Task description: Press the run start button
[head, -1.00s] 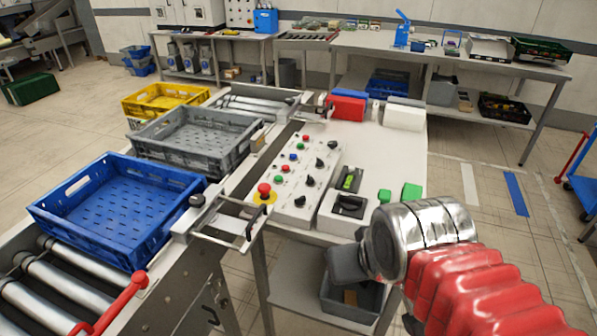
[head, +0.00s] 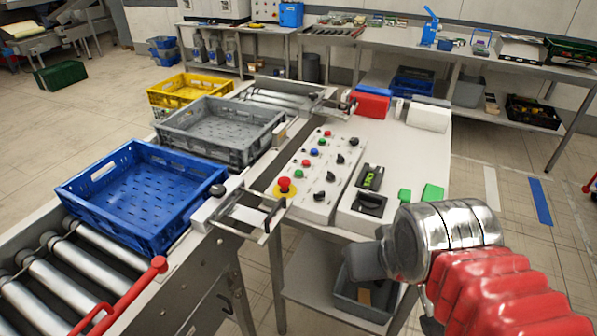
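A light grey control panel (head: 318,180) stands on the white table beside the conveyor. It carries several small red, green and blue buttons and black knobs. A green button (head: 299,174) sits on its left column, and another green button (head: 321,142) sits farther back. A red mushroom button (head: 284,184) on a yellow base is at the panel's near left corner. I cannot read any labels, so I cannot tell which is the run start button. My arm shows at the lower right, and my gripper (head: 366,262) appears as a grey part at its end, apart from the panel. Its fingers cannot be made out.
A black-handled device (head: 369,203) and green blocks (head: 432,193) lie right of the panel. A grey bin (head: 362,296) is under the table.

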